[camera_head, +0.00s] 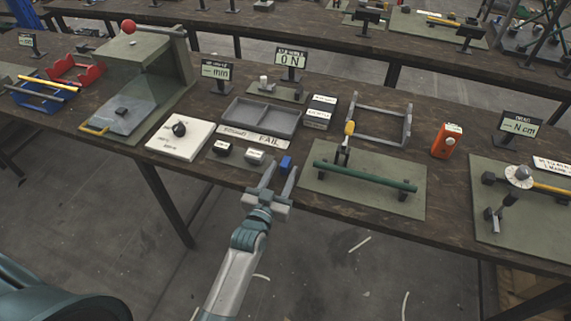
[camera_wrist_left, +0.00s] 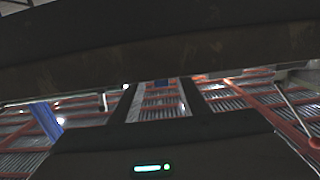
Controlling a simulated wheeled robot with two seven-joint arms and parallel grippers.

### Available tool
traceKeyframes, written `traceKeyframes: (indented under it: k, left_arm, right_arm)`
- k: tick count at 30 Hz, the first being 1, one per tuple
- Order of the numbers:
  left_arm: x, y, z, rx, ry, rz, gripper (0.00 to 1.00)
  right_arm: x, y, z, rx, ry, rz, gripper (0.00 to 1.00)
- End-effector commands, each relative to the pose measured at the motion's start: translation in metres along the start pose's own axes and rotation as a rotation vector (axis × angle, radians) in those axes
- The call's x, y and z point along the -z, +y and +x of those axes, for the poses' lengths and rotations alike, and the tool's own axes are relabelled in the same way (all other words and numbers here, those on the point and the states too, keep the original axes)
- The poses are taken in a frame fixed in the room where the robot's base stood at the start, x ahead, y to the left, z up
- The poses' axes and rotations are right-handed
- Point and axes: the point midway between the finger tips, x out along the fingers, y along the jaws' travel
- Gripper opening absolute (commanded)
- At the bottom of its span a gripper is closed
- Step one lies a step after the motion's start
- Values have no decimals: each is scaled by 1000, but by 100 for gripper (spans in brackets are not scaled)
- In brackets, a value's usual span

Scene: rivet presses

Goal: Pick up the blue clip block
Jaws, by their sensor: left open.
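The blue clip block (camera_head: 286,162) is a small block near the front edge of the table (camera_head: 232,180), left of the green bar on its mat. My left gripper (camera_head: 280,175) is open and empty, its two fingers apart and pointing toward the block at the table's front edge. In the head view the block shows close to the fingertips; contact cannot be told. In the left wrist view the fingers (camera_wrist_left: 160,98) frame a small blue patch (camera_wrist_left: 161,83), which looks like the block, below a dark band. My right gripper is not in view.
To the right is a mat with a green bar (camera_head: 365,176). An orange device (camera_head: 446,140) stands further right.

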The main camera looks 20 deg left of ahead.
Motion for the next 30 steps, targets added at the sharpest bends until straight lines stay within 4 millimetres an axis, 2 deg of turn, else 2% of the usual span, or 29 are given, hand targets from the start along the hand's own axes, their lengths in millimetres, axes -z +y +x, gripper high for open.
traceKeyframes:
  k: [4,10,26,30]
  left_arm:
    - [5,-2,18,0,0,1,41]
    - [2,-2,36,1,-1,0,41]
    - [1,-2,38,1,0,0,41]
    - [1,-2,38,1,0,0,7]
  right_arm:
    - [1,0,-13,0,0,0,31]
    - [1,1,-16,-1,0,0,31]
    - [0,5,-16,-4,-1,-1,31]
    - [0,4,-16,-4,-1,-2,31]
